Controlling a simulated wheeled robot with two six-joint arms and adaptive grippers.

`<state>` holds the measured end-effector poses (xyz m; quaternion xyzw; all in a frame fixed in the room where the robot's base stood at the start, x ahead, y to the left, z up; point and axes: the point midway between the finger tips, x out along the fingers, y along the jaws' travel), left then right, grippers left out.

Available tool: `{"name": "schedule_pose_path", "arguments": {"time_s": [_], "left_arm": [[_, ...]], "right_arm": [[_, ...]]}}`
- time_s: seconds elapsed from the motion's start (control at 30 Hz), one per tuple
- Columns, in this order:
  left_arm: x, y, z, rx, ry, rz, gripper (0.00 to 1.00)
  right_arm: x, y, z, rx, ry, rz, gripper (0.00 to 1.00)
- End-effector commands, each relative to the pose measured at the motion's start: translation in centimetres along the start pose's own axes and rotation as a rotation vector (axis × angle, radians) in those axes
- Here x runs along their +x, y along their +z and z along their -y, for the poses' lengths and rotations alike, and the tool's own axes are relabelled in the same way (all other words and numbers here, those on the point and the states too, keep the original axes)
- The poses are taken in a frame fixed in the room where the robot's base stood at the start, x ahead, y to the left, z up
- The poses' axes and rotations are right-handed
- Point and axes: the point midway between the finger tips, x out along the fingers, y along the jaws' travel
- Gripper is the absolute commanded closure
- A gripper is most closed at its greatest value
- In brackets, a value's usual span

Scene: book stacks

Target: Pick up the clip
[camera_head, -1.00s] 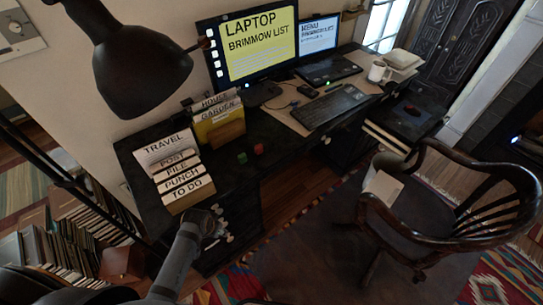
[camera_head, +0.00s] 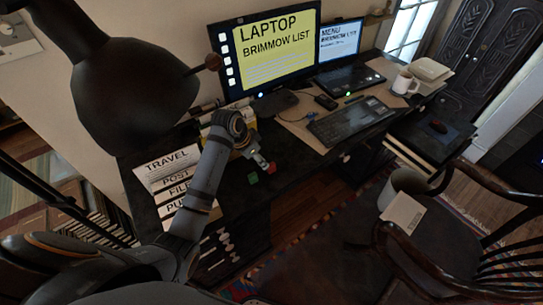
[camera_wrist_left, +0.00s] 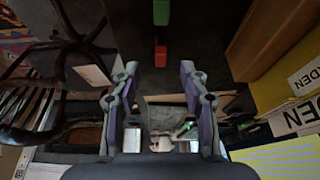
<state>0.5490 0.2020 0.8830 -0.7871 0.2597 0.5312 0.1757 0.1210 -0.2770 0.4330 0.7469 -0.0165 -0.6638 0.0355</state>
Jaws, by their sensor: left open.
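Two small pieces lie on the dark desk top, one green (camera_head: 253,178) and one red (camera_head: 271,168); I cannot tell which, if either, is the clip. My left gripper (camera_head: 263,163) is just above them, its tips close to the red piece. In the left wrist view the open left gripper (camera_wrist_left: 158,70) points at them. The red piece (camera_wrist_left: 160,53) shows between and just beyond the fingertips, and the green piece (camera_wrist_left: 161,12) is farther up. Nothing is between the fingers. My right gripper is not in view.
A black lamp (camera_head: 120,85) hangs at left over labelled files (camera_head: 172,178). Yellow-labelled holders (camera_wrist_left: 290,85) stand beside the gripper. A monitor (camera_head: 265,50), laptop, keyboard (camera_head: 350,120) and mug (camera_head: 404,82) are behind and right. A wooden chair (camera_head: 430,265) stands in front.

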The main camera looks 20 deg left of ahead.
Motion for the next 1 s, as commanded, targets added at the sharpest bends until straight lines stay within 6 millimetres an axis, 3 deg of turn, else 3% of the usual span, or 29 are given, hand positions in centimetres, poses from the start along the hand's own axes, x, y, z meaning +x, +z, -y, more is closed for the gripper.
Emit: {"name": "schedule_pose_path", "arguments": {"time_s": [0.2,0.5,0.73,0.83,1.0], "left_arm": [[0.2,-1.0,0.3,0.023,0.016,-0.007,0.56],[4.7,-1.0,0.2,0.022,0.014,-0.007,0.56],[5.7,-1.1,0.1,0.021,0.014,-0.007,0.56],[7.3,-1.3,-0.3,0.02,0.017,-0.006,0.56],[9.9,-1.3,-0.4,0.022,0.013,-0.006,0.56]], "right_arm": [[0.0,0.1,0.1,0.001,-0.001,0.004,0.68],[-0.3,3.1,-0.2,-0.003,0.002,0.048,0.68],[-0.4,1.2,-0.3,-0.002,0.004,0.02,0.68],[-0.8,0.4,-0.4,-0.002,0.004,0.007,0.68],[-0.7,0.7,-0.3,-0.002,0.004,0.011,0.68]]}}
